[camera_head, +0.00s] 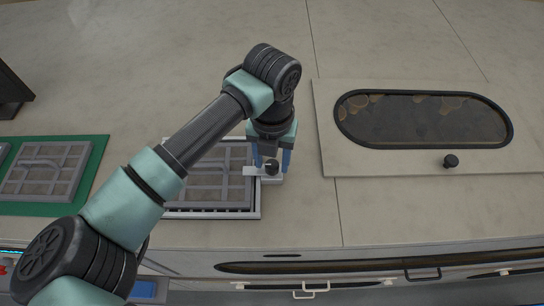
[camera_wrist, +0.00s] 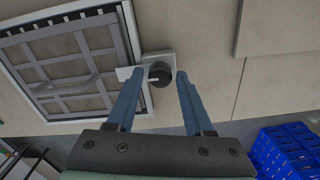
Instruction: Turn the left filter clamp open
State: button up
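A filter clamp with a dark round knob (camera_head: 272,168) and a pale flat bar (camera_head: 250,171) sits at the right edge of the framed filter (camera_head: 210,211). The bar points left and overlaps the frame's edge. My gripper (camera_head: 272,161) is over this clamp, its blue fingers open on either side of the knob. In the wrist view the knob (camera_wrist: 160,75) lies between the fingertips (camera_wrist: 161,82), with a gap visible on the right; contact on the left is unclear. My arm hides the filter's left part, so I cannot see any clamp there.
A second grey filter panel (camera_head: 45,171) lies on a green mat (camera_head: 92,185) at left. A raised panel with a dark oval window (camera_head: 425,119) and a black knob (camera_head: 451,161) is at right. Drawer handles (camera_head: 310,291) line the front. Blue crates (camera_wrist: 285,150) stand below.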

grip_shut()
jog(key=shift+b, duration=0.4)
jog(key=m+b, duration=0.3)
jog(key=b, duration=0.2)
jog(key=shift+f+m, duration=0.3)
jog(key=shift+m, duration=0.1)
jog(key=m+b, duration=0.5)
jog(key=b, duration=0.1)
jog(key=shift+r+b, duration=0.1)
jog(key=shift+b, duration=0.25)
jog(key=m+b, duration=0.3)
jog(key=m, duration=0.1)
jog(key=shift+r+m+b, duration=0.1)
jog(key=shift+m+b, duration=0.2)
jog(key=shift+m, duration=0.1)
jog(key=shift+r+m+b, duration=0.15)
jog(key=shift+m+b, duration=0.75)
jog(key=shift+m, duration=1.3)
